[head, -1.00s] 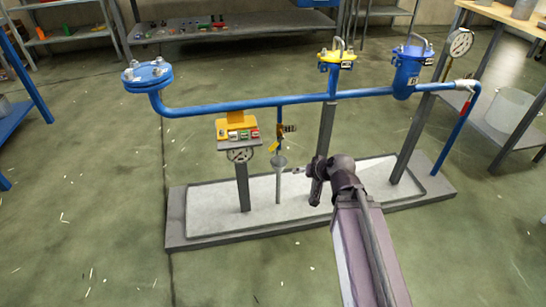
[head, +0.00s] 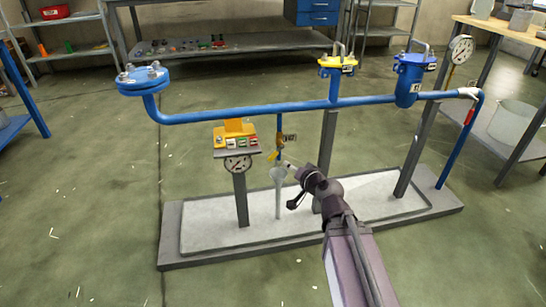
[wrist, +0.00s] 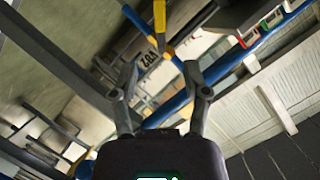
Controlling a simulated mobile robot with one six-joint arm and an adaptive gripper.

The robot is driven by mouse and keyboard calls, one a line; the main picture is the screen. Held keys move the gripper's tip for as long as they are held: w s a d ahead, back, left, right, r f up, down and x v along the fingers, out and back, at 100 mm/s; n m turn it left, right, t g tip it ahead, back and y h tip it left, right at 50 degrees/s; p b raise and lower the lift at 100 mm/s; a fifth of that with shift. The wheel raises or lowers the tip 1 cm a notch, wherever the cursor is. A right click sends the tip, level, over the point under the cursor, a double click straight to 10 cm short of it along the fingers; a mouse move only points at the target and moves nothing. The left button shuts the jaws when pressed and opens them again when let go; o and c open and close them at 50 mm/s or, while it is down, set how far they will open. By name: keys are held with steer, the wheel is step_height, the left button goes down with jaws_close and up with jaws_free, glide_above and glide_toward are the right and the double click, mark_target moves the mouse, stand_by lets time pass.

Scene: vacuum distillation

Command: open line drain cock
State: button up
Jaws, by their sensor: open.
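The drain cock (head: 280,145) sits on a short blue branch below the long blue pipe, with a tag (head: 290,138) beside it. Its yellow handle (head: 272,155) slants down to the left in the head view. In the wrist view the yellow handle (wrist: 159,18) is at the top, beyond the fingertips and roughly in line with the space between them. My gripper (head: 288,165) is just right of and below the handle, near the funnel. In the wrist view its fingers (wrist: 161,72) are apart, with nothing gripped. Contact with the cock cannot be told.
A clear funnel (head: 278,174) on a thin tube stands below the cock. A grey support post (head: 326,150) is on the right. The long blue pipe (head: 220,114) runs above.

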mark_target(275, 156)
steer(key=shift+w, duration=0.1)
steer(key=shift+b+x, duration=2)
steer(key=shift+x, duration=4.8)
steer(key=shift+f, duration=0.1)
jaws_close()
